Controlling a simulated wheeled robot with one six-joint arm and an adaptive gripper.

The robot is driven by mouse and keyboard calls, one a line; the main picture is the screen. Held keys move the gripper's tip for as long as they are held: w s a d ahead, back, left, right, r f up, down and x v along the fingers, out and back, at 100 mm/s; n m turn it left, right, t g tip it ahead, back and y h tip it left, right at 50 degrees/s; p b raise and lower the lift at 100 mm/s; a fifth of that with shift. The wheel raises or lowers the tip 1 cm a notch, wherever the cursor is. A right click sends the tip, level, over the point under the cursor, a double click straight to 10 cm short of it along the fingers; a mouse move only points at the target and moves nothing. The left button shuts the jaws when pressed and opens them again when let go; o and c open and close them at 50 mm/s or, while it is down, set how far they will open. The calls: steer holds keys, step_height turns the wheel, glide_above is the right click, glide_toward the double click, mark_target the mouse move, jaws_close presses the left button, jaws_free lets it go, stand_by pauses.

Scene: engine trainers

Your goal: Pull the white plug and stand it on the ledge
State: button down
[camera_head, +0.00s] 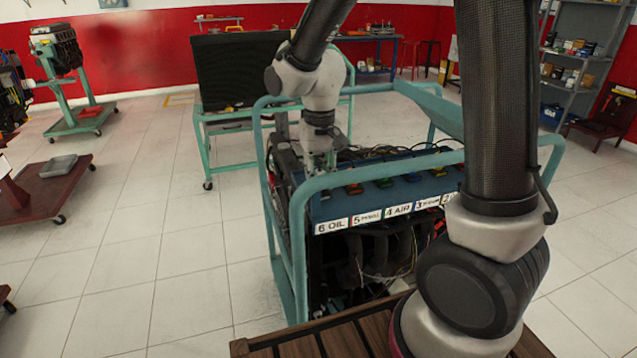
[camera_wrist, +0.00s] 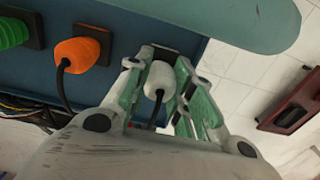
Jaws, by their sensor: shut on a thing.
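The white plug (camera_wrist: 160,78) shows in the wrist view between the green-padded fingers of my gripper (camera_wrist: 163,92), which is shut on it. Its black cable hangs down below it. A dark socket plate (camera_wrist: 166,53) shows right behind the plug; whether the plug is fully seated cannot be told. In the head view my gripper (camera_head: 320,163) is at the left end of the blue panel (camera_head: 330,207) of the engine trainer, above the "6 OIL" label, and the plug is hidden. Which surface is the ledge is not clear.
An orange plug (camera_wrist: 80,52) and a green plug (camera_wrist: 12,33) sit in sockets beside the white one. The trainer's teal frame rail (camera_head: 400,168) runs close in front of the panel. Loose cables (camera_head: 400,150) lie behind it. A wooden slatted surface (camera_head: 340,340) is nearest me.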

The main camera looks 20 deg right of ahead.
mark_target(320, 170)
steer(key=shift+r, duration=2.4)
steer(key=shift+w+r, duration=0.1)
